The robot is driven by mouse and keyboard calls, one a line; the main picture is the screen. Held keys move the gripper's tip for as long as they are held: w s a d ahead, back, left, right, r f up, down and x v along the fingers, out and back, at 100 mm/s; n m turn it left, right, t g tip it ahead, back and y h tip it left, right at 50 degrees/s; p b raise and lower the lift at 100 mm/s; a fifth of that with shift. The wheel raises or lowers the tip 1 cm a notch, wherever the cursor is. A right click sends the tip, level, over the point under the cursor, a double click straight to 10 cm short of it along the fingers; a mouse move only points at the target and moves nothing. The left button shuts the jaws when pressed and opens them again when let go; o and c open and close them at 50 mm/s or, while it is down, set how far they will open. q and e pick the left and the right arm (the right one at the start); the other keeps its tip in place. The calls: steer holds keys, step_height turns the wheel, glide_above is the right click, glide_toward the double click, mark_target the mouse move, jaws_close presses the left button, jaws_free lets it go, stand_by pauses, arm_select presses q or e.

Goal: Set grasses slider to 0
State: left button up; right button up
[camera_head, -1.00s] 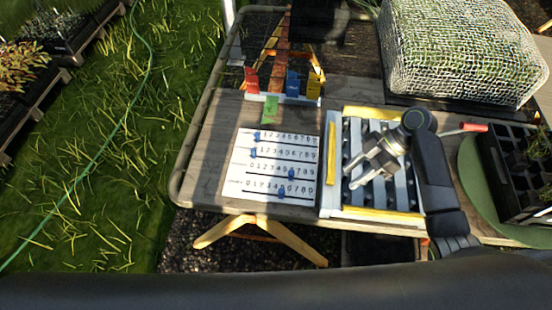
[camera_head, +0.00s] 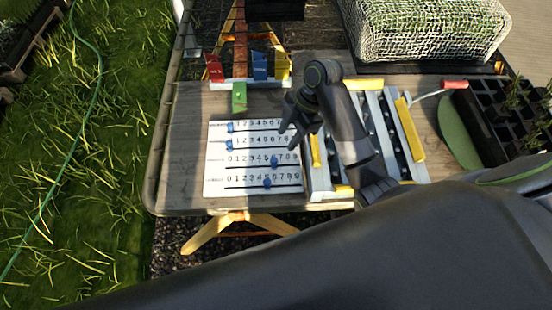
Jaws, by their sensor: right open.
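A white slider board (camera_head: 214,168) lies on the wooden table (camera_head: 180,130), with several numbered rows and a blue slider knob on each. The row names are too small to read, so I cannot tell which is grasses. The top knob (camera_head: 230,127) and the second knob (camera_head: 229,145) sit near 0. The third knob (camera_head: 274,161) sits around 6, and the bottom knob (camera_head: 267,183) around 5. My right gripper (camera_head: 289,136) is open and empty over the board's upper right part, covering some high digits. My left gripper is not in view.
A rack (camera_head: 405,125) with grey rails and yellow bars stands right of the board. Behind the board are a green tag (camera_head: 239,97) and red, blue and yellow holders (camera_head: 260,68). A mesh-covered box (camera_head: 430,30) and black tray (camera_head: 490,130) stand farther right.

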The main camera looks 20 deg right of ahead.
mark_target(274, 160)
steer(key=x, duration=0.9)
steer(key=shift+a+f+p, duration=0.1)
steer(key=shift+f+p, duration=0.1)
steer(key=shift+p, duration=0.1)
steer(key=shift+c, duration=0.2)
jaws_close()
